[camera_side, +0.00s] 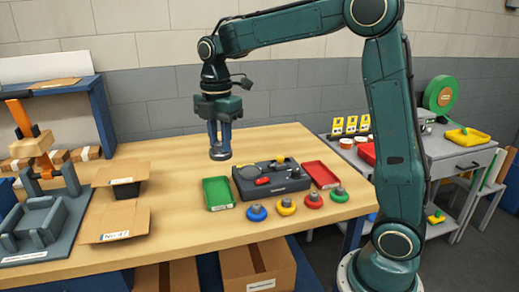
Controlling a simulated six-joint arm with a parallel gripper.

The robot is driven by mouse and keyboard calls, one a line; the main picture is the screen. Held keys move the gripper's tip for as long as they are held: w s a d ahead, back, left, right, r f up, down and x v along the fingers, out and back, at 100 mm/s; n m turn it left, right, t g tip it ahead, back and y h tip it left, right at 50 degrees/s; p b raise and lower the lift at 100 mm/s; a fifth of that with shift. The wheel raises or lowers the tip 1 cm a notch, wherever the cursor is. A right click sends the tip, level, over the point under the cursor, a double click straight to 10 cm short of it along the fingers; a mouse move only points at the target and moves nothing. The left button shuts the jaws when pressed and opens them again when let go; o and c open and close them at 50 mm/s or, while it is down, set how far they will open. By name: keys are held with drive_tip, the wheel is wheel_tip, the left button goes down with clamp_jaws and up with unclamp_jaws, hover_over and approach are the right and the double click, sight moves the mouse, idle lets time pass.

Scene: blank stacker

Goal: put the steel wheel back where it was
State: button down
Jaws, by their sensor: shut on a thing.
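My gripper (220,142) hangs above the wooden table, pointing down, with its fingers shut on a small grey metal round piece, which looks like the steel wheel (220,154). The wheel is held clear of the table top, behind and above the green tray. A dark fixture block (245,189) stands on the table to the right of and below the gripper in the picture. It carries a red piece and a few small parts, too small to tell apart. The place where the wheel was is not shown.
A green tray (218,193) lies left of the block and a red tray (320,174) right of it. Several coloured round bases with grey tops, one blue (257,213), stand in front. Cardboard pieces (118,220) and a grey fixture (45,225) are at left.

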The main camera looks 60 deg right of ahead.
drive_tip(key=shift+s+a+f, duration=0.1)
drive_tip(key=shift+s+a, duration=0.05)
drive_tip(key=shift+a, duration=0.25)
wheel_tip(320, 180, down, 16)
drive_tip(key=shift+r, duration=0.15)
idle(0.3)
drive_tip(key=shift+f, duration=2.15)
drive_tip(key=shift+f, duration=0.15)
drive_tip(key=c, duration=1.1)
unclamp_jaws()
drive_tip(key=shift+c, duration=0.2)
